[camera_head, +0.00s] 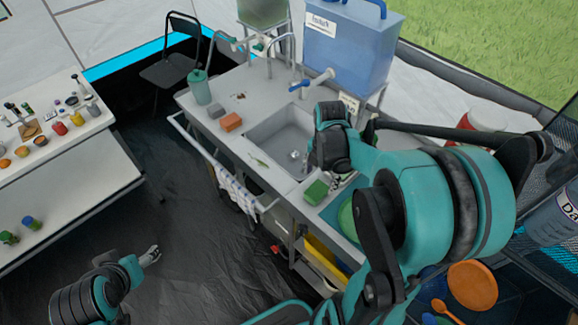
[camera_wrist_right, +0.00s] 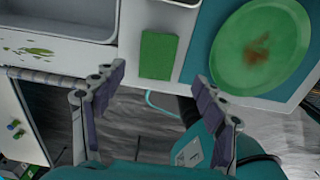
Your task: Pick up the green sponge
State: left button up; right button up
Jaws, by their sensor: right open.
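The green sponge (camera_head: 316,192) lies on the counter in front of the sink in the head view. In the right wrist view the green sponge (camera_wrist_right: 158,55) lies flat on the pale counter, beside a green plate. My right gripper (camera_wrist_right: 158,78) is open, with its two fingers spread on either side of the sponge's near end and nothing between them. In the head view the right gripper is partly hidden behind my arm, close to the sponge. My left gripper (camera_head: 150,256) is low over the dark floor, too small to read its fingers.
The sink (camera_head: 282,138) lies behind the sponge, and a green plate (camera_wrist_right: 261,46) is to its right. A blue water container (camera_head: 345,45) stands behind.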

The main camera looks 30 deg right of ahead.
aim_at(317, 190)
jog(key=shift+w+f+n+b, duration=0.2)
jog(key=shift+w+f+b, duration=0.05)
jog(key=shift+f, duration=0.3)
jog(key=shift+w+f+n+b, duration=0.2)
jog(key=shift+f+b, duration=0.05)
jog(key=shift+f, duration=0.3)
jog(key=shift+s+f, duration=0.1)
jog(key=shift+f, duration=0.25)
notch_tip(317, 190, down, 5)
jog(key=b, duration=0.3)
jog(key=shift+s, duration=0.1)
jog(key=c, duration=0.9)
jog(key=shift+c, duration=0.2)
